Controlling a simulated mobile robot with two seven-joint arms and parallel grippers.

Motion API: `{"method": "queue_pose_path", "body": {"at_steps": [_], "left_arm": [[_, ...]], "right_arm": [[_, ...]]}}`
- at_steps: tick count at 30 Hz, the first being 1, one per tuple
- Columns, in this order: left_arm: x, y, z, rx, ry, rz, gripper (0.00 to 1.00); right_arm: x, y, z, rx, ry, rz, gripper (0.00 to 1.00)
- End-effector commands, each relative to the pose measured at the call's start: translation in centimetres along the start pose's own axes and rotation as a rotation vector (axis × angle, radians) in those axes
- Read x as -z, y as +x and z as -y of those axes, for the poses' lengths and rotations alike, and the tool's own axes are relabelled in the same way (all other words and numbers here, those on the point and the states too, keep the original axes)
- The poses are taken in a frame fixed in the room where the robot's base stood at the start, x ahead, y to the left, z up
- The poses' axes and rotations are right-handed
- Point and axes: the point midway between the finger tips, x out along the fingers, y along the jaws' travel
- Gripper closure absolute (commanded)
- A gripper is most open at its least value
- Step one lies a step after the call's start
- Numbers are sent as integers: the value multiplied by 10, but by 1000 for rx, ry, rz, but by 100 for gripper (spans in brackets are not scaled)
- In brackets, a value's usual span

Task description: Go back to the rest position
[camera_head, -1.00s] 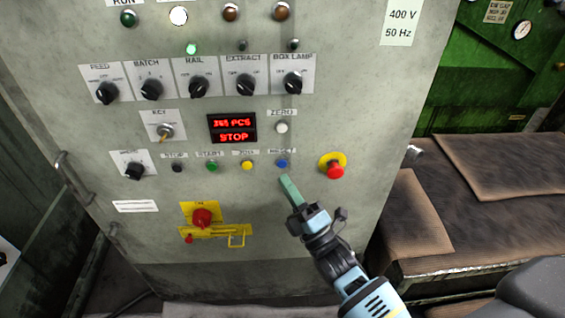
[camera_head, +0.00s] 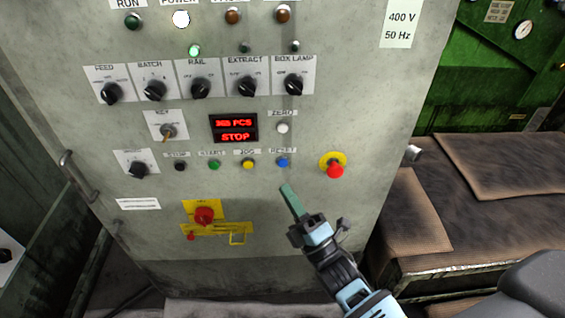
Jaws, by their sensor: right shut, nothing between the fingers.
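My right gripper (camera_head: 292,200) is shut and empty, its greenish fingers together and pointing up and left. It is in front of the grey control cabinet (camera_head: 330,100), a little below the blue RESET button (camera_head: 282,162). A gap shows in the picture between the fingertips and that button. My left gripper is not in view.
The red emergency stop (camera_head: 335,169) on its yellow base is right of the gripper. A red rotary switch (camera_head: 204,215) on a yellow plate is to the left. The display (camera_head: 234,129) reads STOP. Brown mats (camera_head: 500,170) lie at right.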

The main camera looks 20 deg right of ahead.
Motion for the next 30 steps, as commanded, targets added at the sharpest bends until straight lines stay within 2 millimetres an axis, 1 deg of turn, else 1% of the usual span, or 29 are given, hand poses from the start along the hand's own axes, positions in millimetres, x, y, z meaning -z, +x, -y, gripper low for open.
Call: {"method": "queue_pose_path", "body": {"at_steps": [9, 11, 14, 17, 18, 20, 21, 23, 24, 26, 27, 29, 30], "left_arm": [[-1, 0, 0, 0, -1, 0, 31], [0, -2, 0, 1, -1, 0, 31], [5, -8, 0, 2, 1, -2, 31], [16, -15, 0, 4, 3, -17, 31], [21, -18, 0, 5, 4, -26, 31], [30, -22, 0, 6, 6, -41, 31], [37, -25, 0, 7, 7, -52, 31], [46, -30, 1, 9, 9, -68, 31], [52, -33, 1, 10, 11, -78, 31], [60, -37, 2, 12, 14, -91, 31], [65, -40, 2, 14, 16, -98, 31], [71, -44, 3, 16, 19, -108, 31], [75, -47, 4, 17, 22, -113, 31]], "right_arm": [[0, -2, 1, 8, 8, 1, 100], [1, -11, 4, 53, 59, 9, 100], [3, -36, 12, 161, 190, 37, 100], [7, -72, 20, 303, 370, 94, 100], [9, -89, 23, 364, 446, 125, 100], [13, -115, 26, 454, 563, 180, 100], [15, -133, 26, 512, 640, 223, 100], [19, -160, 26, 595, 754, 294, 100], [22, -178, 24, 647, 827, 347, 100], [27, -207, 20, 723, 934, 434, 100], [30, -225, 15, 767, 1003, 496, 100], [36, -254, 8, 831, 1102, 597, 100], [39, -272, 2, 870, 1162, 666, 100]]}}
